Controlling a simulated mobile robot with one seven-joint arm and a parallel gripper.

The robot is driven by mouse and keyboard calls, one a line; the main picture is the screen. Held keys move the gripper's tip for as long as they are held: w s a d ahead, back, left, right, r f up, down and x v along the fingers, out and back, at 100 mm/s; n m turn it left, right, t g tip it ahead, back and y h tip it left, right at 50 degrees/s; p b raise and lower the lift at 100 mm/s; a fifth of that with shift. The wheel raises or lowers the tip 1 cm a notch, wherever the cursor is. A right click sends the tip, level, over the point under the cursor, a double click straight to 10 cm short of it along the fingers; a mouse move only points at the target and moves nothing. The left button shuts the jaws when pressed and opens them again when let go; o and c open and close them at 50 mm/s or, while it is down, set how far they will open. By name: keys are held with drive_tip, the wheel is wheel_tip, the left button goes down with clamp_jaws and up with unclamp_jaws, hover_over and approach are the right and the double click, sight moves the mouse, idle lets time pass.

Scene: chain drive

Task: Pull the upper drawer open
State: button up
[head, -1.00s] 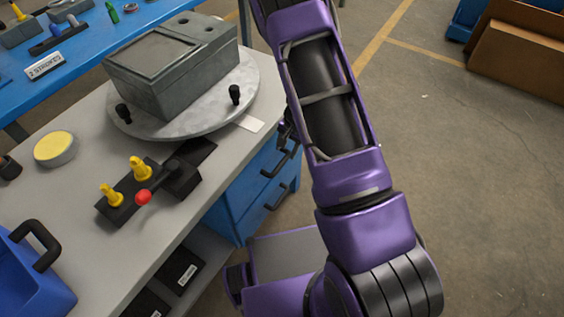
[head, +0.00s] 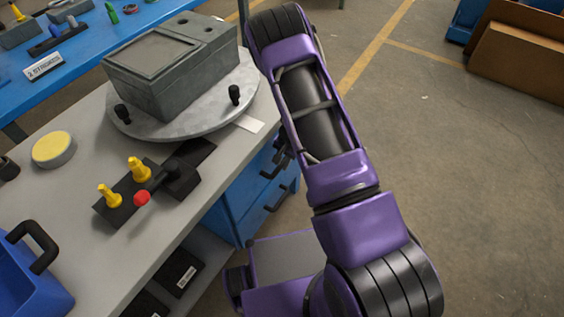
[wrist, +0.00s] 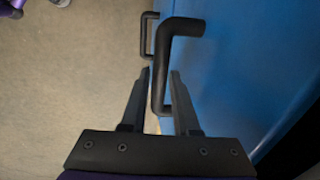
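The blue drawer unit (head: 232,211) stands under the grey bench and shows as a blue face in the wrist view (wrist: 235,75). The nearer black handle, apparently the upper drawer's (wrist: 161,92), has its bar between my fingers in the wrist view. My gripper (wrist: 161,72) is open, its two fingers on either side of that bar; I cannot tell whether either touches it. A second black handle (wrist: 144,35), apparently the lower drawer's, lies beyond. In the head view, my arm partly hides the upper handle (head: 270,170). The lower handle (head: 277,200) is visible, and the drawers look shut.
The grey bench (head: 85,215) holds a round plate (head: 215,121) with a grey housing (head: 170,70), a black fixture with yellow pegs (head: 125,205) and a blue bin (head: 35,275). Open floor (head: 460,180) lies to the right, with brown boxes (head: 525,60) far back.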

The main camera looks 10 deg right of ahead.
clamp_jaws()
idle(1.1)
